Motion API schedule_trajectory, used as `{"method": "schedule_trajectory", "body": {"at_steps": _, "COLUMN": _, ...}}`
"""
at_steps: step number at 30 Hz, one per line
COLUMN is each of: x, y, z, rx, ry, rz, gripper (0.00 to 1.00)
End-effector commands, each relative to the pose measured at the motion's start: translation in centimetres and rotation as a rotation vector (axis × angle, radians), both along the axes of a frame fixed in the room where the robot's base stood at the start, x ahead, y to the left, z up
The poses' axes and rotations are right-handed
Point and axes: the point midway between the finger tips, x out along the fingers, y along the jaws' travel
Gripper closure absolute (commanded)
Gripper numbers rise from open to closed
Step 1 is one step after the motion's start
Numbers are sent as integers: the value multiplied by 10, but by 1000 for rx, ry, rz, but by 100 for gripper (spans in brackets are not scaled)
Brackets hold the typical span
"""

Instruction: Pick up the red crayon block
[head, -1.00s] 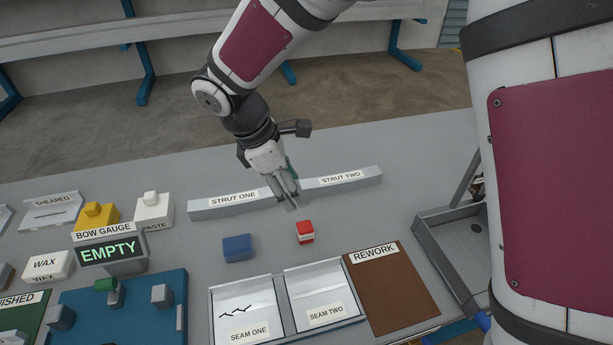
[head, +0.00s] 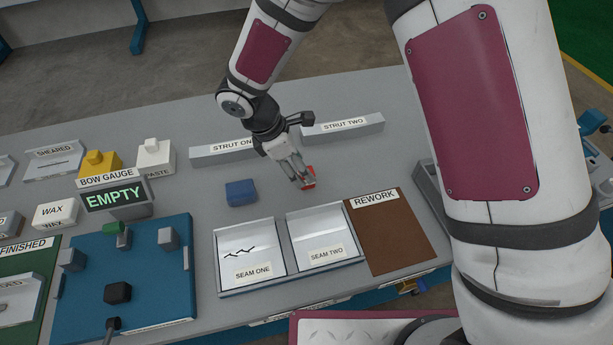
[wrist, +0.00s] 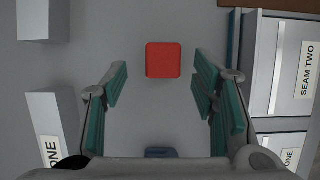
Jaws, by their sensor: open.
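The red crayon block (head: 309,177) sits on the grey table between the strut blocks and the seam trays. My gripper (head: 303,183) is over it in the head view and hides part of it. In the wrist view the red block (wrist: 163,60) lies ahead of the fingertips, roughly centred between them. My gripper (wrist: 160,85) is open and empty, with teal pads on both fingers. The block does not appear to be between the pads.
A blue block (head: 241,192) lies left of the red one. Strut one (head: 205,155) and strut two (head: 345,130) stand behind. The seam one tray (head: 248,240), seam two tray (head: 318,222) and brown rework pad (head: 390,235) lie in front.

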Motion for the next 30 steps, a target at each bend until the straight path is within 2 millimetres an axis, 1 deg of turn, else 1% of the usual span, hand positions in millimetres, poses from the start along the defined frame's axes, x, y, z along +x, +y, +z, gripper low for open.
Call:
{"method": "schedule_trajectory", "body": {"at_steps": 3, "x": -2, "y": -11, "z": -16, "rx": -3, "ry": 4, "rz": -2, "gripper": 47}}
{"method": "schedule_trajectory", "body": {"at_steps": 7, "x": 1, "y": -16, "z": -31, "rx": -2, "ry": 2, "rz": 0, "gripper": 47}}
{"method": "schedule_trajectory", "body": {"at_steps": 10, "x": 2, "y": -18, "z": -36, "rx": -1, "ry": 1, "rz": 0, "gripper": 47}}
{"method": "schedule_trajectory", "body": {"at_steps": 17, "x": 2, "y": -19, "z": -37, "rx": 0, "ry": 0, "rz": -1, "gripper": 47}}
{"method": "schedule_trajectory", "body": {"at_steps": 18, "x": 2, "y": -19, "z": -37, "rx": 0, "ry": 0, "rz": -1, "gripper": 56}}
{"method": "schedule_trajectory", "body": {"at_steps": 20, "x": 2, "y": -18, "z": -36, "rx": 0, "ry": 0, "rz": -1, "gripper": 69}}
{"method": "schedule_trajectory", "body": {"at_steps": 21, "x": 2, "y": -18, "z": -36, "rx": 0, "ry": 0, "rz": 0, "gripper": 78}}
{"method": "schedule_trajectory", "body": {"at_steps": 24, "x": 2, "y": -18, "z": -36, "rx": 0, "ry": 0, "rz": 0, "gripper": 98}}
{"method": "schedule_trajectory", "body": {"at_steps": 30, "x": 2, "y": -18, "z": -36, "rx": 0, "ry": 0, "rz": 0, "gripper": 98}}
